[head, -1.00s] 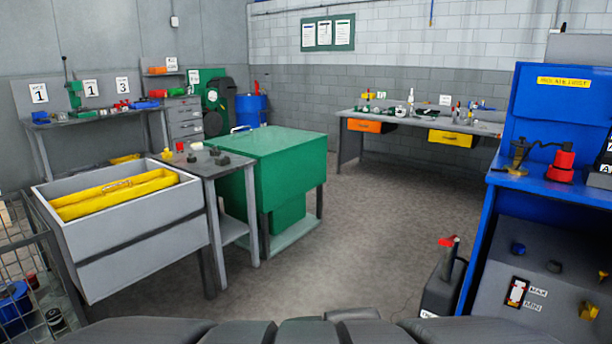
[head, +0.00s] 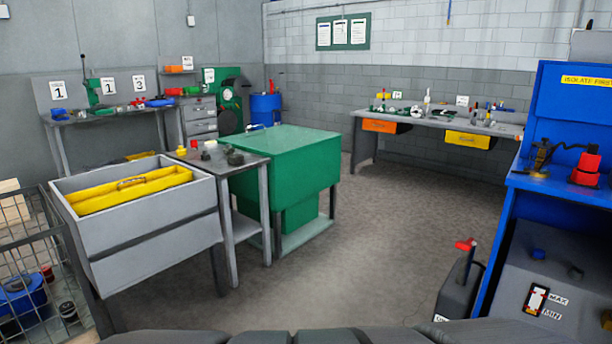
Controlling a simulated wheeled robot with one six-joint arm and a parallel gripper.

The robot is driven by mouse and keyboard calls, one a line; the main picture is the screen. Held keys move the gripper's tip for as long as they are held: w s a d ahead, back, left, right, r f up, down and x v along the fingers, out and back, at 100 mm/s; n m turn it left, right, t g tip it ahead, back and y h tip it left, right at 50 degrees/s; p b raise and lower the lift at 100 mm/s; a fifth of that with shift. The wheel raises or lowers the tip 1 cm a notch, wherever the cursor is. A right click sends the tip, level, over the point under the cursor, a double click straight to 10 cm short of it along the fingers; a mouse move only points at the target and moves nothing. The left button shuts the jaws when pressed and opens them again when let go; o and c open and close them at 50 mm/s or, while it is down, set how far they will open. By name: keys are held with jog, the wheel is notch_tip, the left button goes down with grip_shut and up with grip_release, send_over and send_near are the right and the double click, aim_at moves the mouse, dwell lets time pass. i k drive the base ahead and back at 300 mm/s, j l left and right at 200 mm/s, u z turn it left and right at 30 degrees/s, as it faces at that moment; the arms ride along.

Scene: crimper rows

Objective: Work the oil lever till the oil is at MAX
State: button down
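The blue press station (head: 575,110) stands at the right edge, with a grey lower panel. On that panel is an oil sight gauge (head: 536,299) with a MAX label above and a MIN label below; it shows some red, but the exact oil level is too small to tell. A dark oil can or pump (head: 458,290) stands on the floor left of the station. A red-tipped lever (head: 466,245) rises from its top, tilted. My gripper is not in view.
A green cabinet (head: 290,150) and a grey bin with yellow contents (head: 140,235) stand at left. A wire cage (head: 40,260) is at far left. A workbench (head: 435,123) lines the back wall. The floor (head: 390,220) between them is clear.

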aim_at(467, 246)
jog(key=k+j, duration=0.1)
jog(key=j, duration=0.2)
jog(key=j+z, duration=0.1)
jog(key=z, duration=1.65)
jog(key=i+j, duration=0.05)
jog(key=j, duration=0.05)
